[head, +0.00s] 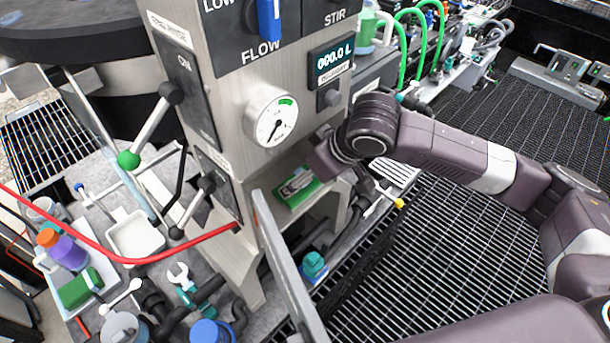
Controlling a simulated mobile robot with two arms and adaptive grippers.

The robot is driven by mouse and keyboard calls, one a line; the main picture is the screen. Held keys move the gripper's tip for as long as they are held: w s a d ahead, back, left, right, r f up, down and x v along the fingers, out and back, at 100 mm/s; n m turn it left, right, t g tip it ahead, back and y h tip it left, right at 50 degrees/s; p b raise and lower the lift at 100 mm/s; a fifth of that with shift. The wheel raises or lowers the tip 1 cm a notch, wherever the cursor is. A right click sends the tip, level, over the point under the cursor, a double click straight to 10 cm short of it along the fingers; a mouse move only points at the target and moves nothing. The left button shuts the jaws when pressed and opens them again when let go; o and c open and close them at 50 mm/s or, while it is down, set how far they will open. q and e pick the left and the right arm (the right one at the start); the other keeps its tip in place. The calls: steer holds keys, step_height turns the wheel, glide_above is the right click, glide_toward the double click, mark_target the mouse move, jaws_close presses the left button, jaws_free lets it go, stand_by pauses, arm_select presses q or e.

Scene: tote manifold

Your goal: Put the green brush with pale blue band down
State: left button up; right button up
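A green block-shaped thing (298,190) with a pale patch on top lies in the recess low on the grey machine; it may be the green brush, but I cannot make out a pale blue band. My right arm comes in from the right, and its end, the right gripper (323,163), is at the recess opening, just above and beside this green thing. The fingers are mostly hidden by the wrist and too small to read, so I cannot tell whether they hold it. My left gripper is not in view.
The grey machine (228,95) has levers and a dial. A panel edge (283,262) stands before the recess. At left are a white tray (134,236), an orange-capped purple bottle (64,250) and another green block (79,288). A teal-capped item (313,265) is below. Dark grating lies right.

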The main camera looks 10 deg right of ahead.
steer(key=v, duration=1.1)
steer(key=shift+r+b, duration=0.3)
steer(key=shift+s+f, duration=0.1)
steer(key=shift+f, duration=0.05)
